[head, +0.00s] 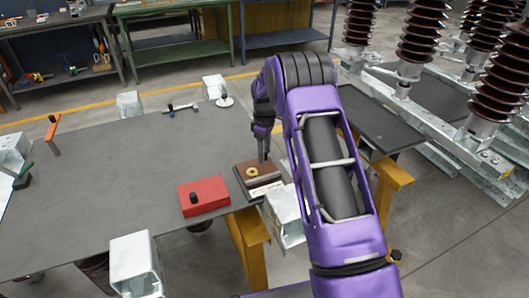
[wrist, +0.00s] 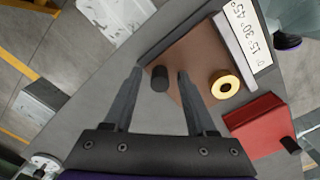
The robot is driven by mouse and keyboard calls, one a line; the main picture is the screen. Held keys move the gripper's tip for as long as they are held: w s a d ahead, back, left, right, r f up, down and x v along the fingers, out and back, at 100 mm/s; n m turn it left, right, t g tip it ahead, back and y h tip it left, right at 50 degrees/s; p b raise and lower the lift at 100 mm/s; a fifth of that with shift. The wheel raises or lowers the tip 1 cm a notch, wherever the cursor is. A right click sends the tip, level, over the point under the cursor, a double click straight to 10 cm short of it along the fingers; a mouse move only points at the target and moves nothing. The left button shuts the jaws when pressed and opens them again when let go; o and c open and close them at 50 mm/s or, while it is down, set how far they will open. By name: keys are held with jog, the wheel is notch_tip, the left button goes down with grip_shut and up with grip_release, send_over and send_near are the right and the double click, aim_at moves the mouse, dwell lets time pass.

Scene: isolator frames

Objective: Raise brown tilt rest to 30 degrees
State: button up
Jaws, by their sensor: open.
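The brown tilt rest (head: 240,170) lies on the grey table near its front right edge. In the wrist view its brown plate (wrist: 200,58) carries a black knob (wrist: 159,79) and a brass ring (wrist: 224,84). A white scale strip (wrist: 247,30) along one side is marked 0, 15, 30, 45. The plate looks flat or nearly so; its exact angle cannot be told. My gripper (head: 264,158) points down over the rest. In the wrist view its open fingers (wrist: 160,71) stand either side of the black knob, with gaps showing; whether they touch it is unclear.
A red block (head: 204,196) with a black knob sits close beside the rest. Pale metal blocks stand at the table's front edge (head: 136,265) and just right of the rest (head: 284,213). The middle of the table (head: 120,180) is clear.

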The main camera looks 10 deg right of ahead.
jog(key=shift+f, duration=0.1)
grip_shut()
dwell(1.4)
